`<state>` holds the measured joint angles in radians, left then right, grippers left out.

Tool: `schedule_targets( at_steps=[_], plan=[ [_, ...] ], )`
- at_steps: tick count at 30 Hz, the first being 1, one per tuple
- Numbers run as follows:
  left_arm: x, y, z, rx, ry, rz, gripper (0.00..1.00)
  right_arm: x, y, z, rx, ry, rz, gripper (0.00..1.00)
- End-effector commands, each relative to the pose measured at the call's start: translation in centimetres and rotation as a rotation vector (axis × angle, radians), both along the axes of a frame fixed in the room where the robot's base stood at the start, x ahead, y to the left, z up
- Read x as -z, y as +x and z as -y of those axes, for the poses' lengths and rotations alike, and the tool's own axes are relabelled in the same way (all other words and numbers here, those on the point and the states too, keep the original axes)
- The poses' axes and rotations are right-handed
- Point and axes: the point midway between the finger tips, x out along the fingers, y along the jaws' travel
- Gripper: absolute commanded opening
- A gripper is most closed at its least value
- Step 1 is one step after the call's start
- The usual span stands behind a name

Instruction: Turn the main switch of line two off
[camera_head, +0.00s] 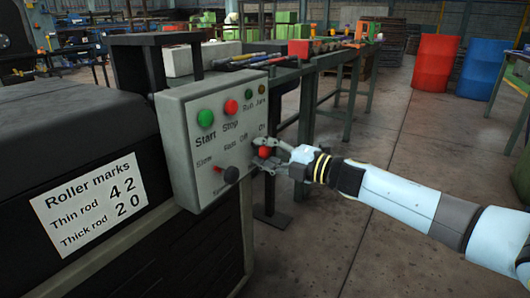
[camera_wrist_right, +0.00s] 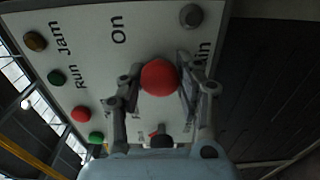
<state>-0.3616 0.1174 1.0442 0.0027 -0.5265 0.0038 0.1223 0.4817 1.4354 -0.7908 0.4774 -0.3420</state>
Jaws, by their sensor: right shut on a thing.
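A grey control box (camera_head: 188,150) carries a red-knobbed switch (camera_head: 265,152) near its right edge, with "Off" and "On" printed above it. In the right wrist view the red knob (camera_wrist_right: 158,77) is close in front of the panel, with "On" and part of "Main" legible nearby. My right gripper (camera_head: 271,158) reaches it from the right. In the right wrist view my right gripper (camera_wrist_right: 157,82) has one finger on each side of the knob and is shut on it. The fingers partly hide the lettering and the switch's base. No line number is legible. My left gripper is out of view.
The box also has a green Start button (camera_head: 205,119), a red Stop button (camera_head: 231,107), small Run and Jam lamps, and a black knob (camera_head: 231,174) by "Slow" and "Fast". A label (camera_head: 90,204) reads "Roller marks".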

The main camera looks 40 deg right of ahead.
Motion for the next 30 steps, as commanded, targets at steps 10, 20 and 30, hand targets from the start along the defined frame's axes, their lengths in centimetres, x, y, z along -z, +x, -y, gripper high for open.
schedule_targets(
  at_steps=[10,20,30],
  plan=[
    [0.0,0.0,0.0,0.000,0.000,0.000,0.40,0.3,-0.1,0.0,-0.001,-0.002,-0.004,0.46],
    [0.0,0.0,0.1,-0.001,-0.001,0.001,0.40,0.1,-0.1,0.0,0.000,-0.001,-0.002,0.57],
    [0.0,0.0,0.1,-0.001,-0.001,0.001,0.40,0.3,-4.6,1.9,-0.002,-0.004,-0.008,0.57]
  ],
)
